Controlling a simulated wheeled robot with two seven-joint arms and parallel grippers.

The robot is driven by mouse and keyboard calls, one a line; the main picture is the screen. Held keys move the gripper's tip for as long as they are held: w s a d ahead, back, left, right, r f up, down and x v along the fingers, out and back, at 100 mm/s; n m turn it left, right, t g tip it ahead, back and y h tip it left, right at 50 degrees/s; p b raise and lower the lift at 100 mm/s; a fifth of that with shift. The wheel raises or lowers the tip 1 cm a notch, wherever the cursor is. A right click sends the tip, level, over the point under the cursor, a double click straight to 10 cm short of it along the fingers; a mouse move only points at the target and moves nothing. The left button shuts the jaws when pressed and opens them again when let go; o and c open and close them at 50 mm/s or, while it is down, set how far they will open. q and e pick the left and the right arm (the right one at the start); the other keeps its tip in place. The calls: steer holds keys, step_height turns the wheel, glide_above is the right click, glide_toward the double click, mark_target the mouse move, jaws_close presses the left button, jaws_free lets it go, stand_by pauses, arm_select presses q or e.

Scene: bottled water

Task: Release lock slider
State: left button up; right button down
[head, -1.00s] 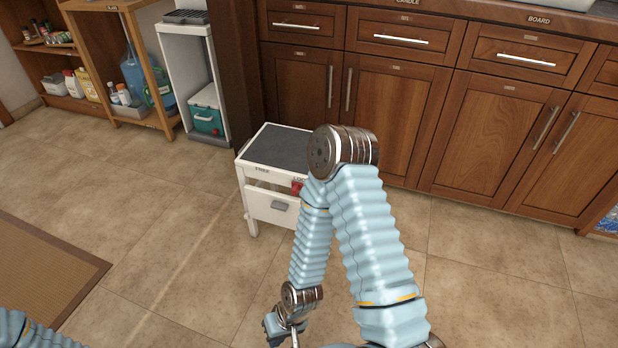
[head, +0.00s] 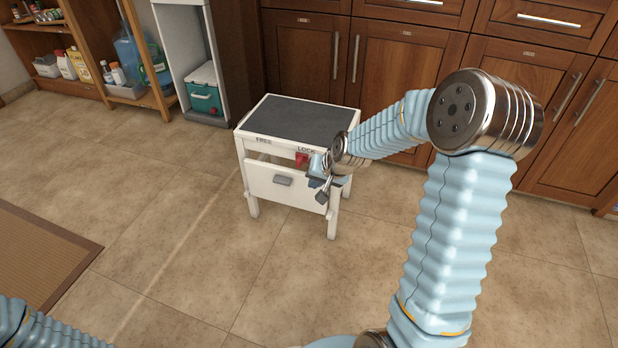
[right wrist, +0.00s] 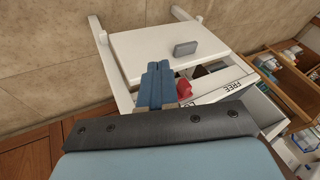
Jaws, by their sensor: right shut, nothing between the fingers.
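A small white cabinet (head: 252,184) with a dark grey top stands on the floor in the head view. Its front edge is marked FREE on the left and LOCK on the right. The red lock slider (head: 302,159) is at the LOCK end, above the drawer front (head: 270,190). My right gripper (head: 321,194) is shut and empty at the cabinet's right front, close to the slider. In the right wrist view the shut blue fingers (right wrist: 157,84) are just left of the red slider (right wrist: 184,88); I cannot tell whether they touch. My left gripper is out of view.
Wooden kitchen cupboards (head: 390,80) stand behind the white cabinet. A teal and white box (head: 203,95) sits on a low shelf at the back left. A brown mat (head: 40,255) lies at the left. The floor before the cabinet is clear.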

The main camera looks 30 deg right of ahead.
mark_target(300, 161)
arm_select(q)
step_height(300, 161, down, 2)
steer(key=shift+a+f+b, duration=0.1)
steer(key=shift+b, duration=0.3)
arm_select(e)
steer(key=d+r+m+t+h, duration=0.1)
steer(key=d+r, duration=0.5)
steer(key=shift+r, duration=0.2)
steer(key=shift+d, duration=0.1)
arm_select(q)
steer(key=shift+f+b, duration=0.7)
arm_select(e)
steer(key=w+a+f, duration=0.3)
steer(key=w+f, duration=0.5)
steer(key=w, duration=0.1)
steer(key=shift+w, duration=0.1)
